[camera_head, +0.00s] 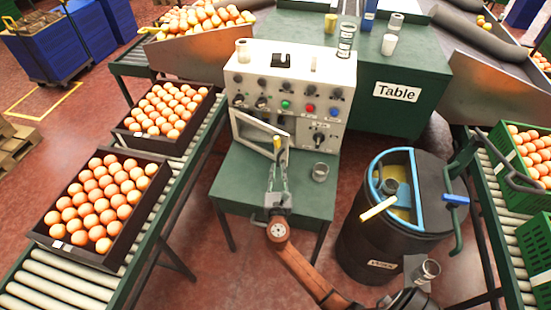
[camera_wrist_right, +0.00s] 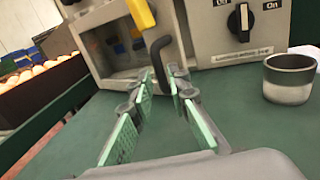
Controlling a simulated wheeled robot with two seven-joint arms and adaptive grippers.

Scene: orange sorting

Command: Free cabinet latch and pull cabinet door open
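The cream cabinet (camera_head: 322,78) stands on a green table and has a small framed door (camera_head: 255,124) low on its left side. The door's top edge slants out from the cabinet front, so it looks partly open. A yellow latch piece (camera_head: 277,142) is at the door's free side; it also shows in the wrist view (camera_wrist_right: 139,12). A black curved handle (camera_wrist_right: 160,52) hangs below it. My right gripper (camera_wrist_right: 163,78) is in front of the door, its fingers apart on either side of the handle's lower end. Contact is unclear. My left gripper is out of view.
A metal cup (camera_head: 320,172) stands on the green tabletop (camera_head: 306,200), right of my gripper. A black bin (camera_head: 361,240) stands right of the table. A roller conveyor (camera_head: 182,185) with orange trays (camera_head: 127,250) runs along the left. Tabletop between gripper and cup is clear.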

